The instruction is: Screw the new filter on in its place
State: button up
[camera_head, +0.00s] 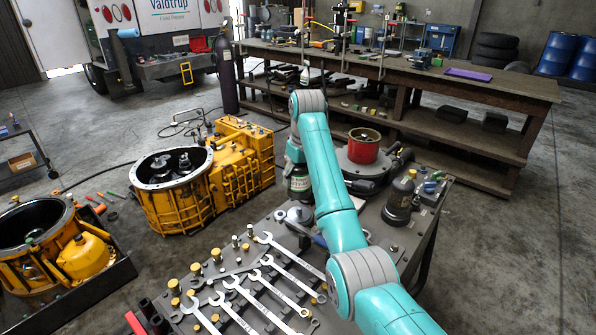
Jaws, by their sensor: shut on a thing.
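My arm reaches from the lower right over the near workbench, and its end bends down behind the teal link. My gripper (297,170) is small, dark and partly hidden by my arm. It is shut on a dark cylinder with a pale greenish label (299,184), which looks like the new filter. The filter is upright above a round grey metal part (297,215) at the bench's far left edge. I cannot tell whether it touches that part. Its mounting place is not clearly visible. Another dark cylindrical part (401,196) stands on the bench to the right.
Several wrenches (284,277) and brass bolts lie on the near bench (330,250). A red can (364,146) sits on a round grey part behind. Yellow transmission housings (180,200) stand on the left. A long workbench (480,90) is at the back. The floor at right is clear.

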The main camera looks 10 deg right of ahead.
jog(key=shift+f, duration=3.4)
jog(key=shift+s+f, duration=0.1)
jog(key=shift+f, duration=0.3)
jog(key=o, duration=1.6)
jog(key=shift+o, duration=0.2)
jog(key=shift+r, duration=3.45)
jog(key=shift+c, duration=0.4)
